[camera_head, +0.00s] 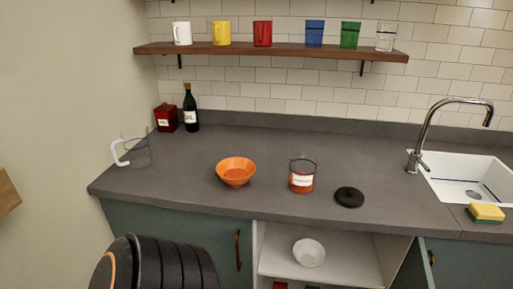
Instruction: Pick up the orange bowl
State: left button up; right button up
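The orange bowl (235,172) stands upright on the dark grey counter, left of the middle, and looks empty. It is apart from the things around it. A dark rounded part of my own body shows at the lower left, below the counter. Neither of my grippers is in the head view.
A glass jar with red contents (302,174) and a black lid (349,197) are right of the bowl. A glass jug (134,152), red box (166,118) and dark bottle (190,108) are left. The sink (480,165) is right. Below, an open cabinet holds a white bowl (309,252).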

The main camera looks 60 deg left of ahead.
aim_at(235, 172)
jog(key=j+u, duration=0.3)
jog(key=u, duration=0.2)
jog(key=i+j+u, duration=0.15)
jog(key=u, duration=0.3)
